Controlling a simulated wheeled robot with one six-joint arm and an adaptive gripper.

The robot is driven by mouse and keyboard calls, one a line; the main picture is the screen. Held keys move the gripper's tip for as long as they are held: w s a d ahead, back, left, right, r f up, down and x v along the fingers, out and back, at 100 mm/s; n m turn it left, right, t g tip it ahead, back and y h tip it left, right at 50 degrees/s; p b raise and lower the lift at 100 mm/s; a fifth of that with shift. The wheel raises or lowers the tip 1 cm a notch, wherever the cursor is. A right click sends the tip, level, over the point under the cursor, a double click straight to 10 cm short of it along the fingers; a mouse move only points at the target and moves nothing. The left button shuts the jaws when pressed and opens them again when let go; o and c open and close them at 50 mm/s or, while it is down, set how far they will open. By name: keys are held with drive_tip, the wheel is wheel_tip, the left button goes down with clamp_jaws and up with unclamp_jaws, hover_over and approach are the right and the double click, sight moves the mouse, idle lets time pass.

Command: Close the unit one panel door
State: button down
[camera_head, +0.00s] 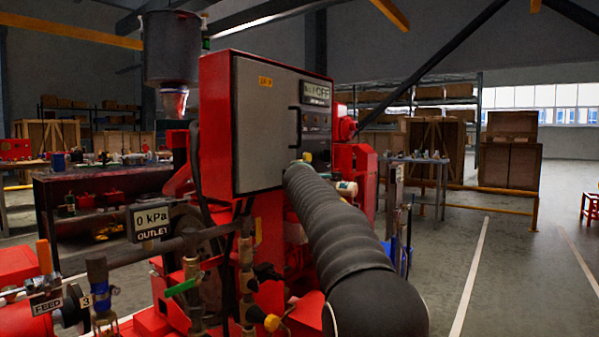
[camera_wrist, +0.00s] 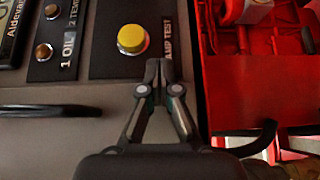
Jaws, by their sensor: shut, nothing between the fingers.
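The panel door (camera_head: 262,120) is a grey face on a red box (camera_head: 216,125), with a black handle (camera_head: 294,127), a display reading OFF and a strip of controls. In the head view it sits close against the box; I cannot tell whether a gap remains. In the wrist view, the grey door face (camera_wrist: 70,135) shows with its handle (camera_wrist: 50,110) at left and a yellow lamp test button (camera_wrist: 131,39). My gripper (camera_wrist: 158,70) is shut and empty, its tips just below the button in that picture; contact cannot be told. I cannot make out my gripper in the head view.
A thick black corrugated tube (camera_head: 345,235) crosses in front of the panel's lower right. Pipes, valves and an outlet gauge (camera_head: 152,223) stand at lower left. Red machinery (camera_wrist: 265,60) lies beyond the door's edge in the wrist view. Open floor (camera_head: 510,270) is at right.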

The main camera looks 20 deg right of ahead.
drive_tip(key=s+d, duration=0.8)
drive_tip(key=s, duration=0.3)
drive_tip(key=shift+d, duration=0.2)
drive_tip(key=shift+s, duration=0.1)
